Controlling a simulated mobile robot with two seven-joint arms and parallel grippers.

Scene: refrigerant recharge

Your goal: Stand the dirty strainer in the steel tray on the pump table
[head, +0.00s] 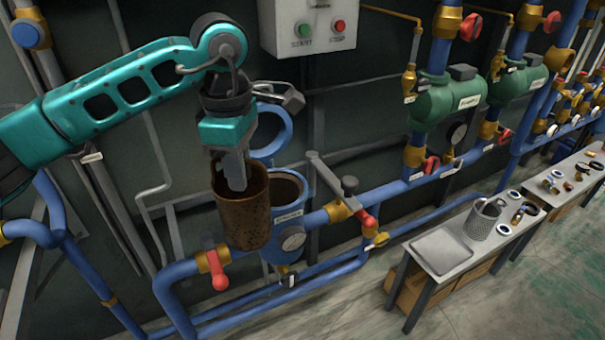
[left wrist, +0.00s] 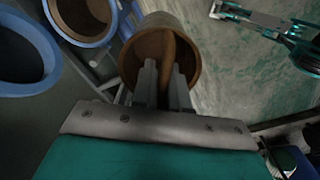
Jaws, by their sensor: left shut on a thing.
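The dirty strainer (head: 243,215), a brown rusty perforated cylinder with an open top, hangs upright in my left gripper (head: 236,180). The gripper's fingers reach down into its mouth and are shut on it. In the left wrist view the strainer (left wrist: 130,62) shows its round rim, with the fingers (left wrist: 165,85) at its near edge and a brown bar across the opening. The flat steel tray (head: 442,252) lies empty on the near left end of the pump table (head: 455,277), well to the right of the strainer. A teal arm part shows in the left wrist view; its gripper state is unclear.
The open blue strainer housing (head: 287,225) stands just right of the strainer, its blue ring lid (head: 272,132) raised. A clean grey mesh strainer (head: 484,220) and rings stand beside the tray. Red-handled valves (head: 218,272), a clamp bar (head: 328,180) and blue pipes surround the housing.

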